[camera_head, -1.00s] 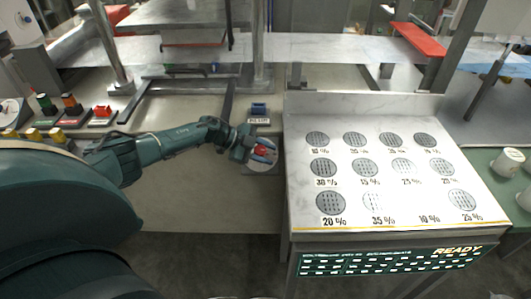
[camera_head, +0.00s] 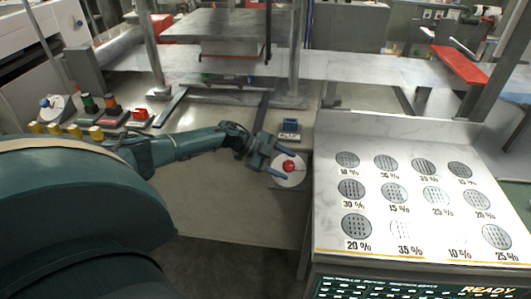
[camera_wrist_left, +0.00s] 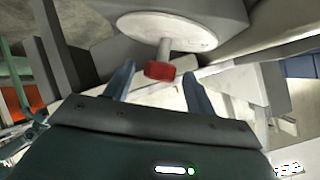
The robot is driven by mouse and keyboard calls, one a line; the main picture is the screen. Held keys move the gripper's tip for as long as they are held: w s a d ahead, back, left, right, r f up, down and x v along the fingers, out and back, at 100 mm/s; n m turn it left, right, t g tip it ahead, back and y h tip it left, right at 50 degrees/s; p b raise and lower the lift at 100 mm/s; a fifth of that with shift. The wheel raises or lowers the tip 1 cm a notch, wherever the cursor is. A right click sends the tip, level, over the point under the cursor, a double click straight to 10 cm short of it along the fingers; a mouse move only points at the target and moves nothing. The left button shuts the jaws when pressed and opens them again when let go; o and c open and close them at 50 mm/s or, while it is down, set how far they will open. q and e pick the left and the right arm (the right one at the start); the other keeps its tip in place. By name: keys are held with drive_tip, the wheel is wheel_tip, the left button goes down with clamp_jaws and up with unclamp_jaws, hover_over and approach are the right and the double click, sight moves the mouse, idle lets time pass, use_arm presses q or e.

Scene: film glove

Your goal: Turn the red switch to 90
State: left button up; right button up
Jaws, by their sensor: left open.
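The red switch (camera_head: 289,166) is a small red knob at the middle of a round white dial (camera_head: 292,182) on a grey box, left of the sloped panel. In the left wrist view the red knob (camera_wrist_left: 160,71) sits on a short pale stem that stands out from the white disc (camera_wrist_left: 168,30). My left gripper (camera_head: 273,159) is open, just left of the knob. Its two fingers point towards the knob and stand on either side of it in the wrist view (camera_wrist_left: 156,75), with gaps showing. The dial's markings are too small to read. My right gripper is out of view.
A blue switch (camera_head: 290,126) stands just behind the dial. The sloped white panel (camera_head: 330,235) with several round grilles and percentage labels is close on the right. Yellow, green, orange and red controls (camera_head: 139,114) stand at the left.

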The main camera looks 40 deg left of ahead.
use_arm(q)
drive_tip(key=v, duration=0.9)
drive_tip(key=shift+b, duration=0.3)
drive_tip(key=shift+s+a, duration=0.1)
